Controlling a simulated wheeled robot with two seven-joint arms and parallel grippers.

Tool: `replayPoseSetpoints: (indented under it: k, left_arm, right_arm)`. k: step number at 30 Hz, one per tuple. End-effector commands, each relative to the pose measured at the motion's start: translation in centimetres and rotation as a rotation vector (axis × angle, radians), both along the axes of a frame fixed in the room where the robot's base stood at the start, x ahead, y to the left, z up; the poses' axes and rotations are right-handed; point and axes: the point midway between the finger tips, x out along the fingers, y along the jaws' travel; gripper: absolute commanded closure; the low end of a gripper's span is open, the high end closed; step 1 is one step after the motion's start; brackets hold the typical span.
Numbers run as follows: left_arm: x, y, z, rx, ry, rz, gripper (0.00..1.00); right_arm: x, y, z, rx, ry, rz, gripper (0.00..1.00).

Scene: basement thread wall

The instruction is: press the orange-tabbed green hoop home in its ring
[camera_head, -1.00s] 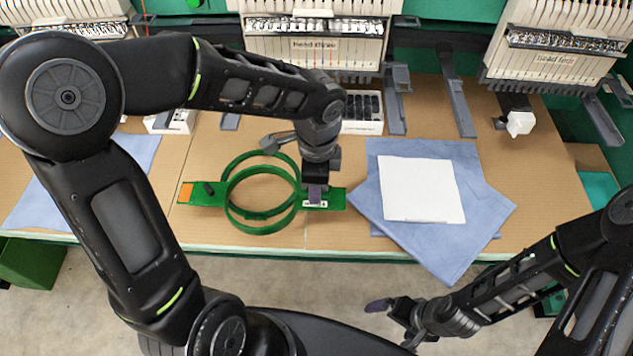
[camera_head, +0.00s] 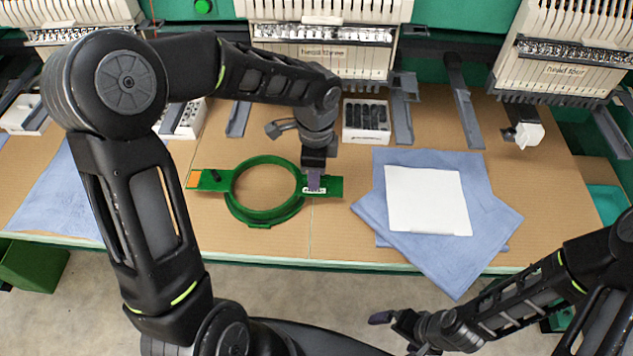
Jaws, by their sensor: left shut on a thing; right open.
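The green hoop (camera_head: 236,207) has a flat arm on each side, with an orange tab (camera_head: 194,179) at its left end. My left gripper (camera_head: 314,181) points down and is shut on the hoop's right arm, by a small white label. A second green ring (camera_head: 262,224) shows just below the hoop along its front edge. The two circles nearly line up; most of the ring is hidden under the hoop. I cannot tell whether the hoop is seated in it. My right gripper (camera_head: 392,323) is open and empty, in front of the table edge.
A white sheet (camera_head: 428,200) lies on blue cloths (camera_head: 480,258) right of the hoop. A white tray with black pieces (camera_head: 366,121) stands behind. Embroidery machine heads (camera_head: 325,45) and grey brackets line the back. Bare brown tabletop (camera_head: 150,228) lies left of the hoop.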

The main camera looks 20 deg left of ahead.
Motion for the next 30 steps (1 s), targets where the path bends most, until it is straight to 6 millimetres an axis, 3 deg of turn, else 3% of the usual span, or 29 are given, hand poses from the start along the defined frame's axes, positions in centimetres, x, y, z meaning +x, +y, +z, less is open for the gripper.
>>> replayPoseSetpoints:
  k: [6,30]
  left_arm:
    - [0.54,0.35,-1.28,0.0,0.0,-0.001,1.0]
    - [0.61,0.36,-1.59,0.0,0.0,-0.001,1.0]
  right_arm:
    - [0.07,0.03,-0.76,0.002,-0.003,0.0,0.0]
    - [0.09,0.04,-0.88,0.002,-0.003,0.001,0.0]
